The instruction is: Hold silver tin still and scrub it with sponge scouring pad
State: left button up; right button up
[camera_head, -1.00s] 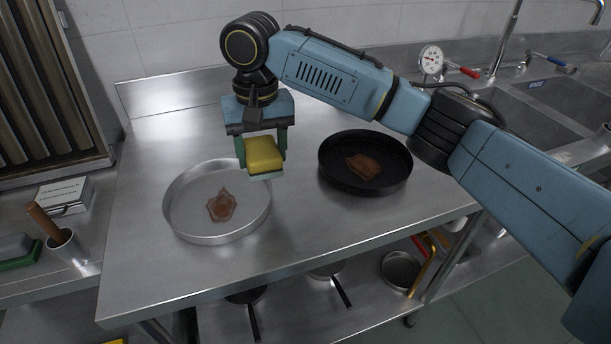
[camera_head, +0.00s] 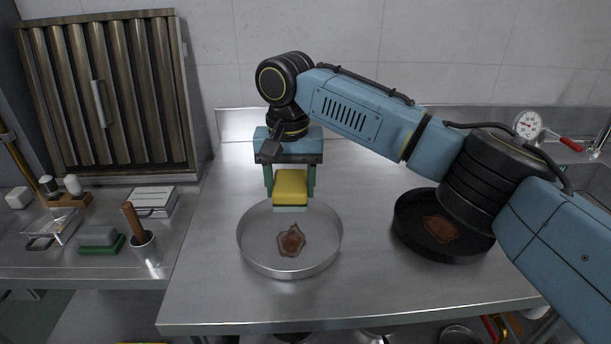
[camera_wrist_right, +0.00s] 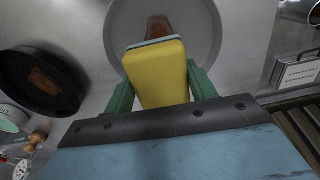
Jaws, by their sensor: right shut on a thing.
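The silver tin (camera_head: 262,262), a round shallow pan with a brown stain (camera_head: 291,240) on its floor, stands on the steel table. My right gripper (camera_head: 290,190) is shut on the yellow sponge (camera_head: 290,187), which has a pale green scouring layer underneath. It holds the sponge above the tin's far rim. The right wrist view shows the sponge (camera_wrist_right: 158,72) between the green fingers, with the tin (camera_wrist_right: 205,30) beyond it and part of the stain hidden behind the sponge. My left gripper is not in view.
A black pan (camera_head: 405,245) with a brown stain stands on the table at right, under my right arm. On the left counter are a metal cup (camera_head: 147,250) with a wooden handle, a grey-green block (camera_head: 98,238) and a white box (camera_head: 153,200). The table's front is clear.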

jog(key=shift+d+f, duration=0.3)
jog(key=shift+d, duration=0.45)
jog(key=shift+d+f, duration=0.25)
jog(key=shift+d, duration=0.55)
jog(key=shift+d+f, duration=0.3)
jog(key=shift+d, duration=0.45)
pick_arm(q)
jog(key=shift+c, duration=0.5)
